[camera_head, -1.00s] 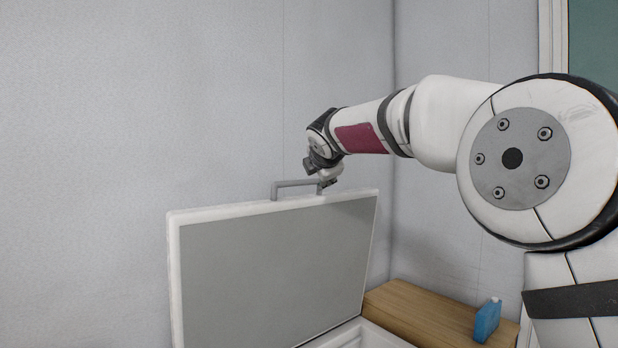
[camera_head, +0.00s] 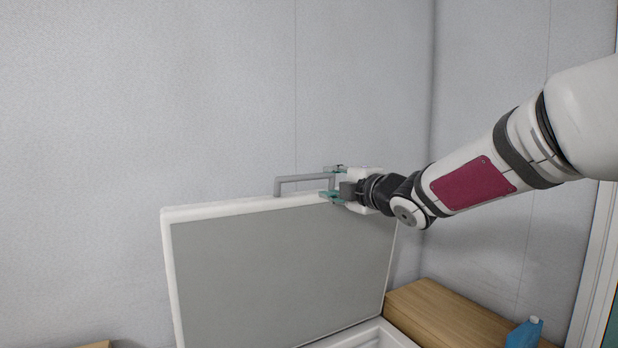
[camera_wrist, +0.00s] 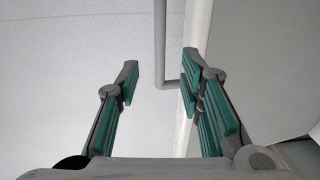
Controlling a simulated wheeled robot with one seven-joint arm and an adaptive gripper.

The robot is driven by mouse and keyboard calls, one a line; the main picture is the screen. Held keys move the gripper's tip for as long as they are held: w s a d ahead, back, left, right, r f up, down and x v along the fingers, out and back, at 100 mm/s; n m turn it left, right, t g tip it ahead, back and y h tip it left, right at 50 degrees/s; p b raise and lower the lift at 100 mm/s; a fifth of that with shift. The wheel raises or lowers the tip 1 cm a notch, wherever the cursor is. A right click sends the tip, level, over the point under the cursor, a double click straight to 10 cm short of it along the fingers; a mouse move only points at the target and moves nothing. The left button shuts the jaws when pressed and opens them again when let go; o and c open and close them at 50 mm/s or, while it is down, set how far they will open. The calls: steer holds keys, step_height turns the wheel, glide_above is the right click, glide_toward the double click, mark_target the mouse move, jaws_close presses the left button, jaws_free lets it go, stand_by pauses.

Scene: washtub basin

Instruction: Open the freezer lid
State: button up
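The freezer lid (camera_head: 280,265) stands raised, close to upright, with its grey inner face and white rim toward me in the head view. Its grey bar handle (camera_head: 300,179) sticks up from the top edge. My gripper (camera_head: 332,182) is at the handle's right end, one finger above or behind it and one in front, near the lid's rim. In the wrist view the teal-padded fingers (camera_wrist: 160,82) are spread apart, with the handle (camera_wrist: 160,45) between their tips and the lid's rim (camera_wrist: 193,40) by the right finger. Whether a finger touches is unclear.
The freezer's white body rim (camera_head: 375,335) shows below the lid. A wooden surface (camera_head: 440,310) with a blue bottle (camera_head: 524,333) is at right. Grey walls stand close behind and to the right. Another wooden edge (camera_head: 97,345) shows at bottom left.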

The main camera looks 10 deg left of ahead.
mark_target(308, 178)
steer(key=x, duration=1.2)
steer(key=shift+w+a+f+p, duration=0.1)
steer(key=shift+w+a+p, duration=0.05)
steer(key=shift+w+p, duration=0.15)
steer(key=shift+s, duration=0.1)
jaws_close()
